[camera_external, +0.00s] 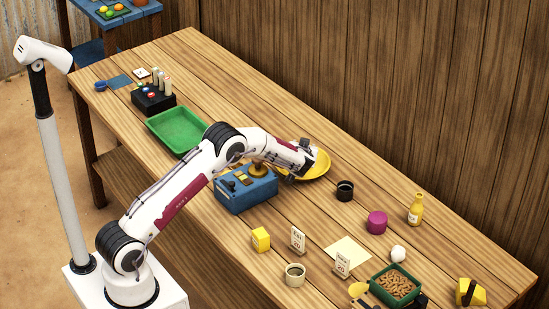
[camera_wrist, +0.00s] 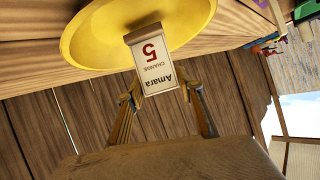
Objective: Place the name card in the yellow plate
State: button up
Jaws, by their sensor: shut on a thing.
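The yellow plate (camera_wrist: 90,38) lies just beyond the card, and the card's far end overlaps the plate in this view. In the external view my gripper (camera_external: 300,163) is over the left part of the yellow plate (camera_external: 321,169) and hides some of it. The card is not clearly visible there, and I cannot tell whether it touches the plate.
A blue box (camera_external: 243,195) stands under my forearm, with a green tray (camera_external: 180,130) farther left. A black cup (camera_external: 345,190), a magenta pot (camera_external: 377,222) and a yellow bottle (camera_external: 416,210) stand right of the plate. Two price cards (camera_external: 298,239) stand nearer the front.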

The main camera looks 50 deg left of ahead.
jog(key=shift+f, duration=0.15)
jog(key=o, duration=1.5)
jog(key=shift+o, duration=0.2)
jog(key=shift+r, duration=3.5)
